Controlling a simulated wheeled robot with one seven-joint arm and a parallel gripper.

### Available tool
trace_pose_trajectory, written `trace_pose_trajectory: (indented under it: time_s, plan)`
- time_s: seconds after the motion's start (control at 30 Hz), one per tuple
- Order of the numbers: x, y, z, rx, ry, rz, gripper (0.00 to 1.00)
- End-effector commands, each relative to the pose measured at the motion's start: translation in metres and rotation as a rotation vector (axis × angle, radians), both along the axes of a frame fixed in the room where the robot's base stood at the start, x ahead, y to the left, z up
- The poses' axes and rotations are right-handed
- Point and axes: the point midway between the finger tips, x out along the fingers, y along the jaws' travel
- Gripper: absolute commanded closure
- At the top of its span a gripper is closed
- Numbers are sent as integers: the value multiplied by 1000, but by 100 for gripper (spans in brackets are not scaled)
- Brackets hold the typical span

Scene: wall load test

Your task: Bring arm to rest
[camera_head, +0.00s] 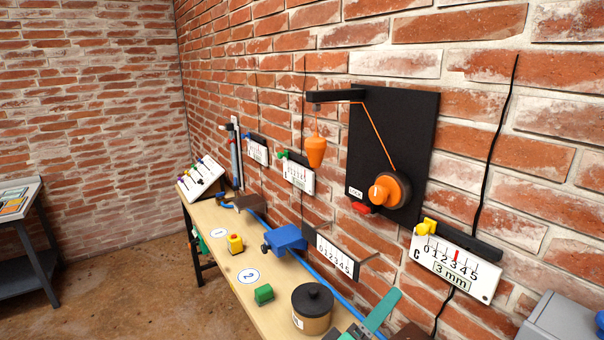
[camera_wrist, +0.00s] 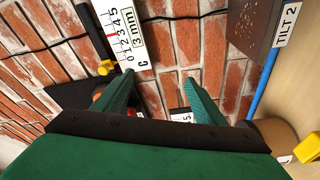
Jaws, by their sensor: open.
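My gripper (camera_wrist: 159,77) is open and empty in the wrist view, its two green fingers spread with brick wall and gauge parts beyond them. In the head view a green finger shows at the bottom, right of the dark-lidded pot (camera_head: 312,308) and below the wall panel. The rest of my arm is mostly out of view there. The gauge C (camera_head: 455,262), marked 3 mm, is on the wall to the right; it also shows in the wrist view (camera_wrist: 122,38), above the left finger. No contact between the fingers and anything is visible.
A black panel (camera_head: 420,115) carries an orange drum (camera_head: 385,190) and a hanging orange weight (camera_head: 316,152). The wooden bench (camera_head: 212,262) holds a green block (camera_head: 264,294), a yellow block (camera_head: 235,244) and a blue clamp (camera_head: 285,239). A grey box (camera_head: 560,322) is bottom right.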

Motion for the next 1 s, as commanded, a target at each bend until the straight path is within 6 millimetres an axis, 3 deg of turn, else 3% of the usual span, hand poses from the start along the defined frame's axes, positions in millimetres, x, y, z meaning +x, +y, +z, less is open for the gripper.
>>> trace_pose_trajectory:
  time_s: [0.27,0.57,0.77,1.0]
  plan:
    - [-5,16,-35,-97,-59,210,35]
    - [-36,43,-106,-42,-56,454,35]
    - [-76,62,-160,84,-37,592,35]
    - [-144,85,-220,324,-17,702,35]
